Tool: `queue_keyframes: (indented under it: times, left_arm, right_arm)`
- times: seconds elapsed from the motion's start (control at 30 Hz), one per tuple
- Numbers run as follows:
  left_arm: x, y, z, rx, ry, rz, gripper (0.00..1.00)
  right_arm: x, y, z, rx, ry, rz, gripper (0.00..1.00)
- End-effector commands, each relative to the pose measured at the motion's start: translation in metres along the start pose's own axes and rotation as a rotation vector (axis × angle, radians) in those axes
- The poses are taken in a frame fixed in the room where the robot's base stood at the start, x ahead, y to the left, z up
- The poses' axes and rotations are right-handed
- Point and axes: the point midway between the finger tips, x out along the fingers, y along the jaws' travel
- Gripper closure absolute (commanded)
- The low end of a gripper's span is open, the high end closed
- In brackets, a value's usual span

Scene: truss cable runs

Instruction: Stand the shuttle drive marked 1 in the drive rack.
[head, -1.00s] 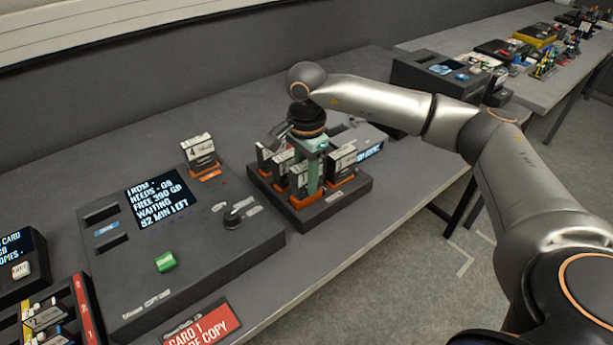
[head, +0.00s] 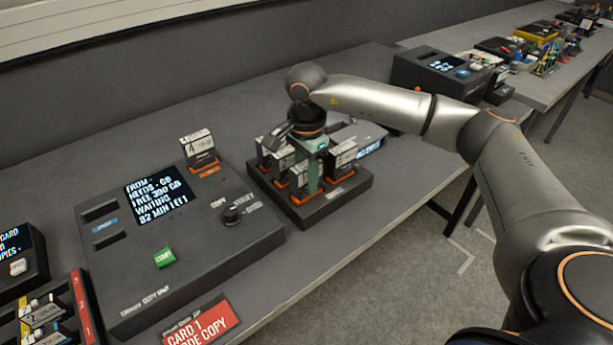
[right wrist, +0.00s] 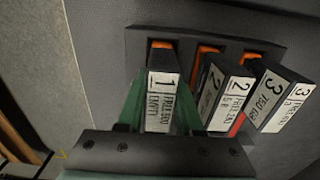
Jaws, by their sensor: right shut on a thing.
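The shuttle drive marked 1 (right wrist: 161,98) is a dark block with a white label. It stands between the green fingers of my right gripper (right wrist: 160,105), which is shut on it. In the head view my right gripper (head: 314,178) points down over the drive rack (head: 335,203), a dark block with orange-edged slots. The drive's lower end is at an orange slot at the rack's end; whether it is fully seated I cannot tell. Drives marked 2 (right wrist: 232,92) and 3 (right wrist: 275,98) stand to its right in the right wrist view. My left gripper is out of view.
Left of the rack is a dark copy unit (head: 205,240) with a screen, a knob and a green button. A drive marked 4 (head: 197,145) stands on it. A grey box (head: 355,137) is behind the rack. The table's front edge is close by.

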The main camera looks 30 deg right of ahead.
Motion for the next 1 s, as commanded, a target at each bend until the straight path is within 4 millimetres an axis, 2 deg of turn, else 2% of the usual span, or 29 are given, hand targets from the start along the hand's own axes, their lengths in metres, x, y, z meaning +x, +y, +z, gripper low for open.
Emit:
queue_keyframes:
  times: [0.37,0.4,0.7,0.87,1.0]
  left_arm:
    - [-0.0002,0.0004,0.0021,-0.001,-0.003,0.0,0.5]
    - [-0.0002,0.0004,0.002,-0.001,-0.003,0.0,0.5]
    - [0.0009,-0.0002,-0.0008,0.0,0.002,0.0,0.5]
    - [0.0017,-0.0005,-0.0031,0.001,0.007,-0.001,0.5]
    - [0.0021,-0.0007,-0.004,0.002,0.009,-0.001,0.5]
  right_arm:
    - [0.0002,-0.0005,0.0001,0.0,-0.001,-0.002,1.0]
    - [0.0002,-0.0004,0.0001,0.0,0.0,-0.002,0.63]
    - [0.0006,-0.0002,0.0,0.0,0.0,-0.001,0.3]
    - [0.0008,-0.0001,0.0,0.0,0.0,0.0,0.3]
    - [0.0016,0.0003,-0.0001,0.0,0.0,0.001,0.16]
